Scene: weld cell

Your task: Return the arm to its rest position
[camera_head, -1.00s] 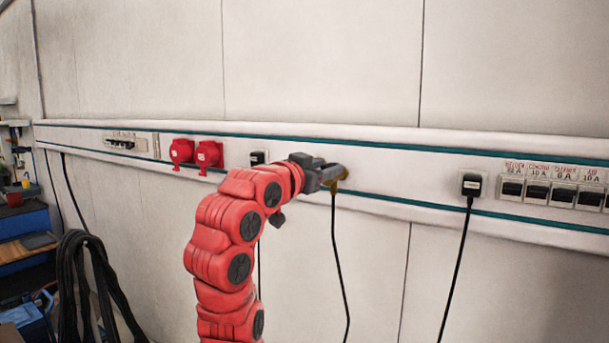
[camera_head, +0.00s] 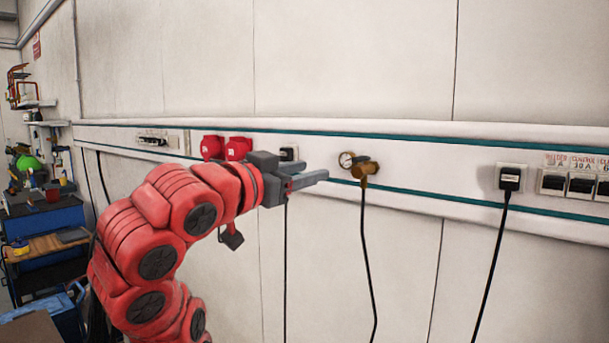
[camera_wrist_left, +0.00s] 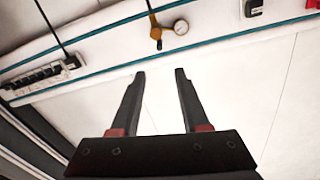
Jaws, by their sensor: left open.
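My left arm (camera_head: 150,235) is red and comes in from the lower left in the head view. Its left gripper (camera_head: 318,178) is dark grey, open and empty, in front of the wall rail and left of the brass valve. The left wrist view also shows the left gripper (camera_wrist_left: 160,72) with its two fingers apart and nothing between them. The brass valve with a round gauge (camera_head: 362,166) sits on the wall rail with a black cable hanging below. It also shows in the left wrist view (camera_wrist_left: 157,33), apart from the fingertips. My right gripper is not in view.
The wall rail (camera_head: 440,175) carries two red sockets (camera_head: 226,148), a black plug (camera_head: 509,178) with a hanging cable, and a row of switches (camera_head: 580,185). A blue tool cart (camera_head: 45,225) stands at the far left. The wall below the rail is mostly bare.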

